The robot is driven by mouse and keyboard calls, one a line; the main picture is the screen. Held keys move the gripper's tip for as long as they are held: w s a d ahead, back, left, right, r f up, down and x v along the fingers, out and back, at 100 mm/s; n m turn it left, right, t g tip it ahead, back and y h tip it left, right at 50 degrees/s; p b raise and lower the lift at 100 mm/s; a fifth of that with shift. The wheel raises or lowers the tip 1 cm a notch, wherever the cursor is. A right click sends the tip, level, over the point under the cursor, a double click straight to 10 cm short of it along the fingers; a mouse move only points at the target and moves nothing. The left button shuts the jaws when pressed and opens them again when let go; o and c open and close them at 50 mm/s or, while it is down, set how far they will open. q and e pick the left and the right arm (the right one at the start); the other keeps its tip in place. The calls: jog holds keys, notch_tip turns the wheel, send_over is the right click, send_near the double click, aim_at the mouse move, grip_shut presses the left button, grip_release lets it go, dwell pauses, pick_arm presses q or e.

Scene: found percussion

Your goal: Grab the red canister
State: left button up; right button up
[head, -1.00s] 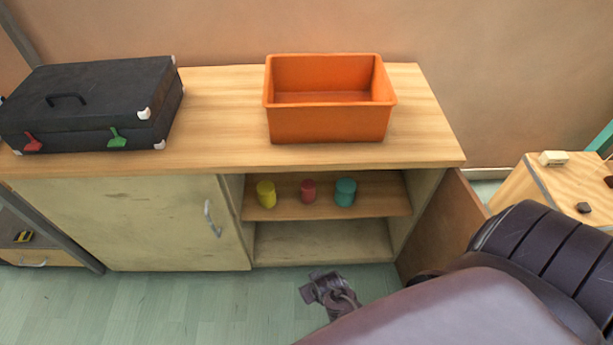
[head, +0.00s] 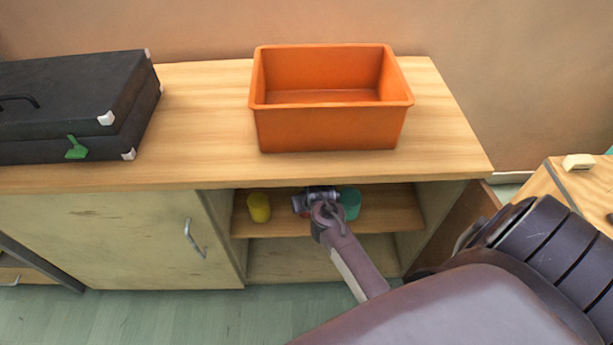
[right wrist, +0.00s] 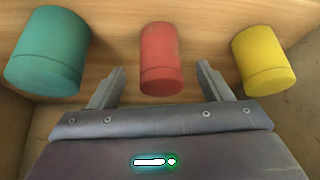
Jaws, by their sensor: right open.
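The red canister (right wrist: 160,58) stands on the cabinet shelf between the teal canister (right wrist: 47,52) and the yellow canister (right wrist: 263,60) in the right wrist view. My right gripper (right wrist: 160,82) is open, its two fingers pointing at the red canister, one toward each side of it. The canister's near end is level with the fingertips or just beyond; I see no contact. In the head view my right gripper (head: 316,200) is at the shelf opening and hides nearly all of the red canister. My left gripper is not in view.
The yellow canister (head: 259,207) and teal canister (head: 350,203) stand close on either side on the shelf (head: 400,211). The cabinet top (head: 205,120) overhangs them, holding an orange bin (head: 330,130) and a black case (head: 70,100).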

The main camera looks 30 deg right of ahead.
jog(key=shift+w+d, duration=0.2)
jog(key=shift+w, duration=0.35)
jog(key=b+x, duration=0.2)
jog(key=x, duration=0.3)
jog(key=shift+w, duration=0.1)
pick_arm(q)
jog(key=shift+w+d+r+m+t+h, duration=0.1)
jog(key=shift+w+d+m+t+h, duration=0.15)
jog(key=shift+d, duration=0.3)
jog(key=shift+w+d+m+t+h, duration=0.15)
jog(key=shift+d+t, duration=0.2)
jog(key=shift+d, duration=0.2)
pick_arm(e)
jog(key=shift+d, duration=0.1)
jog(key=shift+c, duration=0.4)
jog(key=c, duration=1)
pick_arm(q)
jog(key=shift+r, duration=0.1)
pick_arm(e)
jog(key=shift+r, duration=0.1)
